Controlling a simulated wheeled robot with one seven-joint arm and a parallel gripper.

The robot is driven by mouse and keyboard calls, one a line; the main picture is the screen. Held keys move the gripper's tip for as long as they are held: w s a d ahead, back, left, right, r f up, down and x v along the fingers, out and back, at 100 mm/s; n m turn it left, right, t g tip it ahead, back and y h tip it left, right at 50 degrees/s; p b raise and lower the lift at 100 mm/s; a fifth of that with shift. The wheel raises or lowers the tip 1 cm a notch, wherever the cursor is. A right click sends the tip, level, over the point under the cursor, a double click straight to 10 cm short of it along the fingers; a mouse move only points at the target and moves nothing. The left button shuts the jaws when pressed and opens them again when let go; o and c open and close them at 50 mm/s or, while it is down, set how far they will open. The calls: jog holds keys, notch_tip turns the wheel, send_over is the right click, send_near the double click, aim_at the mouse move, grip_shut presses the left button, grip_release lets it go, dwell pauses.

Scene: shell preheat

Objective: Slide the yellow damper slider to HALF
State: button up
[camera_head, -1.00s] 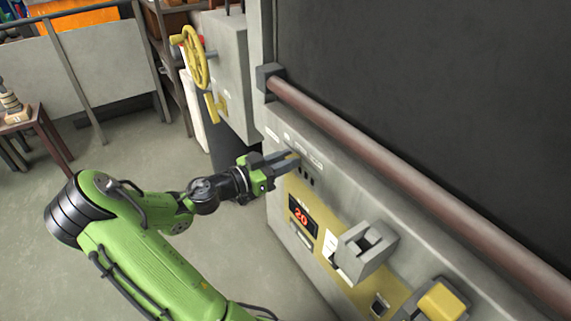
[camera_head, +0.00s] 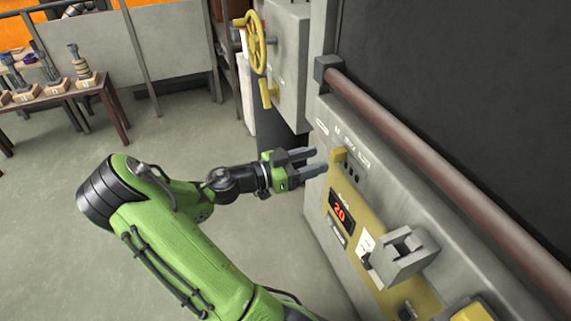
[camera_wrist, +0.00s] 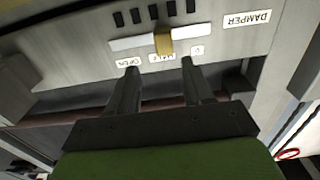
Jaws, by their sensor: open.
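The yellow damper slider (camera_head: 339,156) stands out from the grey panel in the head view. In the wrist view, which is upside down, the slider (camera_wrist: 163,41) sits near the middle of its pale track (camera_wrist: 125,43), in line with the HALF label (camera_wrist: 168,57). The OPEN label (camera_wrist: 128,62) lies to its left and a partly hidden label (camera_wrist: 197,50) to its right. My gripper (camera_head: 319,162) is open and empty. Its fingers point at the panel, one to each side of the slider in the wrist view (camera_wrist: 160,68), apart from it.
The DAMPER plate (camera_wrist: 247,20) and several dark slots are beside the track. A red display reading 20 (camera_head: 340,212), a grey block-shaped control (camera_head: 402,258) and a reddish bar (camera_head: 420,150) are nearby. A yellow handwheel (camera_head: 255,42) is at the back. Floor left of the panel is clear.

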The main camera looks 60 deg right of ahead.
jog(key=p+v, duration=0.1)
jog(key=v, duration=0.8)
jog(key=shift+w+a, duration=0.25)
